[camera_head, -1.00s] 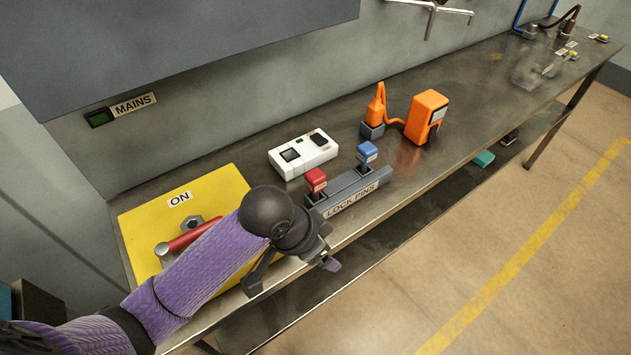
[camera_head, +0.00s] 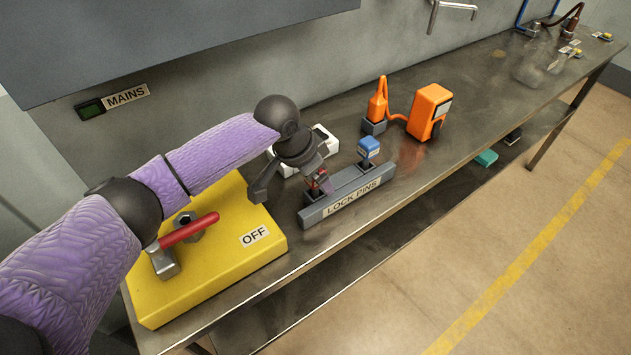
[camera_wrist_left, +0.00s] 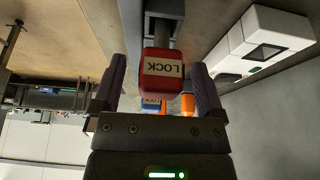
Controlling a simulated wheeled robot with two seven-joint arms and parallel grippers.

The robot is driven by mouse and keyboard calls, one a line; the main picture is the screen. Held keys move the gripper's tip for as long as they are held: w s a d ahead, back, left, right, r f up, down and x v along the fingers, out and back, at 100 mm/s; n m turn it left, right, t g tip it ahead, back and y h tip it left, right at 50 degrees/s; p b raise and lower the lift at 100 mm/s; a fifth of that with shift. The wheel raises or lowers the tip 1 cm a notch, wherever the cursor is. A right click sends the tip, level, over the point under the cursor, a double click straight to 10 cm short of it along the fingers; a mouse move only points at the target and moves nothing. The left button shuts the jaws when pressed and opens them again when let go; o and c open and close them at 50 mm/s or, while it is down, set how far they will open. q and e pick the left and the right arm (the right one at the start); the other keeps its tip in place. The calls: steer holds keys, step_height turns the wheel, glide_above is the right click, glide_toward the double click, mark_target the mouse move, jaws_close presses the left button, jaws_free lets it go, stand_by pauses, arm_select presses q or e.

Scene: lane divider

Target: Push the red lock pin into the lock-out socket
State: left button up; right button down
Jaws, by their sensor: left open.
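The red lock pin (camera_head: 318,177) stands in the left slot of the grey LOCK PINS rack (camera_head: 352,198), partly hidden by my gripper in the head view. The left wrist view shows its red LOCK head (camera_wrist_left: 162,72) between my fingers, with a gap visible on each side. My left gripper (camera_head: 305,190) is open around the red pin's head. The yellow box (camera_head: 225,270) has a red-handled lever (camera_head: 188,230) and an OFF label. A grey hexagonal fitting (camera_head: 187,221), possibly the lock-out socket, sits beside the lever. My right gripper is not in view.
A blue lock pin (camera_head: 368,149) stands in the rack's right slot. A white device (camera_head: 326,144) is behind my gripper.

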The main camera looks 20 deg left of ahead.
arm_select(q)
jaws_close()
stand_by(0.4)
